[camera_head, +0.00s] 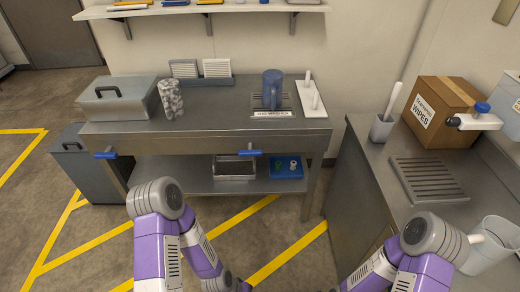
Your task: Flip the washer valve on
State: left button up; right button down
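Two blue lever handles stick out from the front edge of the steel bench: a left lever (106,155) and a right lever (250,153). Both look roughly level. A blue-knobbed white tap (478,118) is at the right side. A small label (273,113) lies on the bench by a grate; its text is too small to read surely. I cannot tell which of these is the washer valve. Both of my arms show at the bottom with forearms pointing down. Both grippers are out of the picture, away from the levers.
A blue jug (272,88) stands on the grate, beside a white tray (310,99). A lidded grey box (118,98) and a speckled cylinder (171,98) stand at left. The right counter (375,158) holds a cardboard box (440,111) and a cup (381,128). Floor before the bench is clear.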

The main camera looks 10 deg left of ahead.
aim_at(249, 152)
jog(key=u, duration=0.85)
jog(key=i, duration=0.55)
